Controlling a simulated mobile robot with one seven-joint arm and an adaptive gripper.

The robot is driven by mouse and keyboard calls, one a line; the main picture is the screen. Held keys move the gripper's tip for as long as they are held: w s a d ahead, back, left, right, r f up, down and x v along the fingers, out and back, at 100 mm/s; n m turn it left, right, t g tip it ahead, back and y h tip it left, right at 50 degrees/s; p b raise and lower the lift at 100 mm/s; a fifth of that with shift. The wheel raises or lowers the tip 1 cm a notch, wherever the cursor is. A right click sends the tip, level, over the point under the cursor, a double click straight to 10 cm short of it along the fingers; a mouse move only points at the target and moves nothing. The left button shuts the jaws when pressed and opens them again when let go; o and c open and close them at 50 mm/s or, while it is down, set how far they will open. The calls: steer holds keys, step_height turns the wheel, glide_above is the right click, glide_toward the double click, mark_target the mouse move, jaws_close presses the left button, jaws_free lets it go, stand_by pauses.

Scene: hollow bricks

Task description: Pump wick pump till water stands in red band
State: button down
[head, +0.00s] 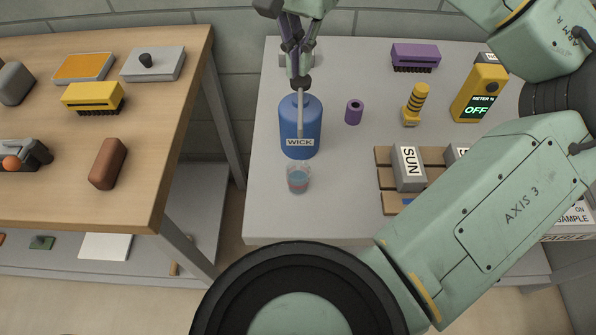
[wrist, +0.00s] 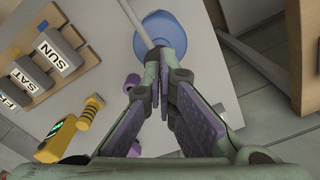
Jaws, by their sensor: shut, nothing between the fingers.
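The wick pump is a blue bottle (head: 296,115) labelled WICK, with a dark knob on top and a pale grey spout reaching towards the front. Its blue body also shows in the wrist view (wrist: 172,33), partly hidden by my fingers. A small clear glass (head: 298,180) stands on the table just in front of it. The glass holds bluish liquid and shows a reddish band; the exact level is too small to tell. My gripper (head: 299,72) is shut and empty, pointing down right over the pump's top. I cannot tell whether the fingertips touch the knob.
A purple hollow cylinder (head: 354,112) and a yellow-black striped post (head: 415,104) stand right of the pump. A meter reading OFF (head: 480,92) and a wooden rack (head: 388,178) with a SUN block (head: 408,168) are farther right. A wooden table (head: 150,190) is at left.

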steer(key=shift+r+p, duration=1.25)
steer(key=shift+r, duration=0.95)
steer(key=shift+f, duration=0.1)
